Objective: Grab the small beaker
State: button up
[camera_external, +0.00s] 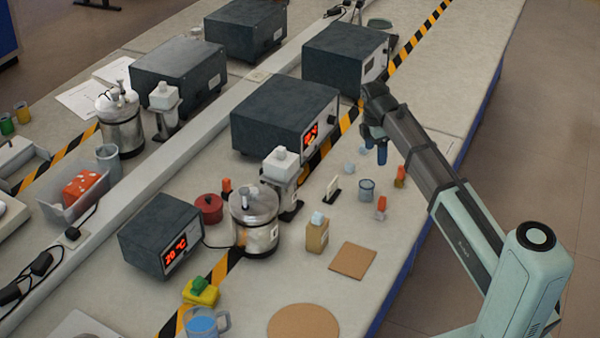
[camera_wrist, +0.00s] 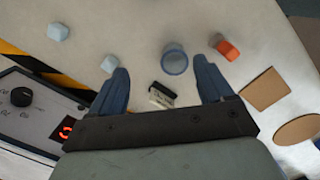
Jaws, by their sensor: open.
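The small beaker (camera_external: 366,190) is a grey-blue, open-topped cup standing upright on the bench. In the wrist view the beaker (camera_wrist: 175,60) shows from above, with its round rim visible, between the fingertips in the picture and nearer the right one. My gripper (camera_external: 376,153) has blue fingers pointing down above the bench, and appears higher in the external view than the beaker. In the wrist view my gripper (camera_wrist: 161,65) has its fingers wide apart, with nothing held between them.
Orange-topped items (camera_external: 400,176) (camera_external: 381,206) stand close to the beaker. A small black-and-white object (camera_external: 332,188) and pale blue cubes (camera_external: 349,166) lie to its left. A dark instrument box (camera_external: 284,115) stands behind. A square cork mat (camera_external: 352,260) lies toward the front.

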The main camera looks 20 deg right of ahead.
aim_at(366, 191)
jog(key=shift+n+y, duration=0.4)
jog(key=shift+y, duration=0.2)
jog(key=a+f, duration=0.1)
jog(key=f, duration=0.1)
jog(key=s+a+f, duration=0.1)
jog(key=f, duration=0.5)
jog(key=shift+s+a+f, duration=0.15)
jog(key=shift+s+a, duration=0.15)
jog(key=shift+a, duration=0.1)
jog(key=shift+s+f, duration=0.2)
jog(key=shift+f, duration=2.45)
jog(key=c, duration=1.1)
jog(key=shift+r, duration=0.15)
